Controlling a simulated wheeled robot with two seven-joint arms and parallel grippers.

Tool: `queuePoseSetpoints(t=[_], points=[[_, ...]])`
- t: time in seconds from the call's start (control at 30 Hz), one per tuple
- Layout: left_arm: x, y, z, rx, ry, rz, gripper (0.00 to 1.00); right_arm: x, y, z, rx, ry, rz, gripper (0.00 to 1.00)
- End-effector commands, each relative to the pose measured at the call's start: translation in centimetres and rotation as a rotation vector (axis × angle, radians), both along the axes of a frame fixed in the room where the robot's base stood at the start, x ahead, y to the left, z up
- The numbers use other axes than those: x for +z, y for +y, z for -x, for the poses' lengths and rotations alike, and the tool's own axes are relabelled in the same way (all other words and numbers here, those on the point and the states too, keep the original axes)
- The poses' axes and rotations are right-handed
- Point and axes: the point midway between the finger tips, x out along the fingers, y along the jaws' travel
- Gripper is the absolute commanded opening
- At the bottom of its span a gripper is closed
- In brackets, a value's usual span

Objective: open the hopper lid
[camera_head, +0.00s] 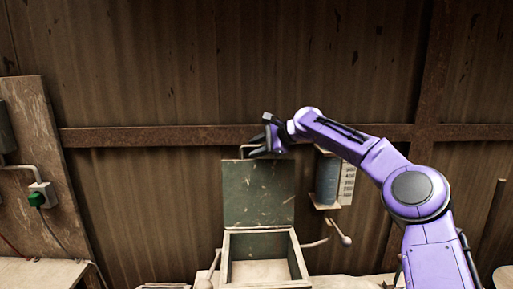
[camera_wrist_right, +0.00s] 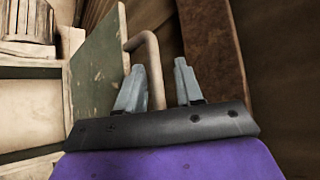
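The hopper (camera_head: 228,272) is a box with an open top, low in the middle of the head view. Its green, worn lid (camera_head: 258,193) stands upright at the back of the box, and the pale inside shows. The lid also shows in the right wrist view (camera_wrist_right: 97,75), with a bent bar handle (camera_wrist_right: 151,60) beside it. My right gripper (camera_head: 264,140) is at the lid's top edge. In the right wrist view its fingers (camera_wrist_right: 158,88) are apart. The handle runs between them, nearer the left finger, with a gap to the right one. My left gripper is not in view.
A blue cylinder with a numbered scale (camera_head: 347,183) is on the wall right of the lid, close to my right arm. A lever with a round knob (camera_head: 346,240) is below it. A green plug (camera_head: 37,199) and socket are at left. A rusty wall beam (camera_head: 160,136) runs behind.

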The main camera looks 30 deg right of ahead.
Motion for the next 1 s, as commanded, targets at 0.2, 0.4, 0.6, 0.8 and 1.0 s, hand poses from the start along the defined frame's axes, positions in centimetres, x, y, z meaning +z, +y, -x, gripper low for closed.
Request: queuePoseSetpoints(t=[0.2, 0.4, 0.6, 0.8, 1.0], points=[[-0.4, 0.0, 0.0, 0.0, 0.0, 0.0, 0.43, 0.2, -0.1, 0.4, 0.001, -0.002, 0.0, 0.36], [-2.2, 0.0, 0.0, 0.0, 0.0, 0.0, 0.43, 2.0, -1.7, 3.7, 0.0, -0.006, -0.001, 0.36], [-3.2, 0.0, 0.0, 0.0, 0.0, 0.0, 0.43, 4.1, -3.3, 6.9, 0.002, -0.001, 0.0, 0.36], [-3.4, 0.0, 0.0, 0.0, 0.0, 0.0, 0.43, 5.0, -3.8, 8.0, 0.003, 0.002, -0.001, 0.36], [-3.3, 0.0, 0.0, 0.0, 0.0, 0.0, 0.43, 5.0, -3.8, 8.0, 0.002, 0.003, -0.001, 0.36]])
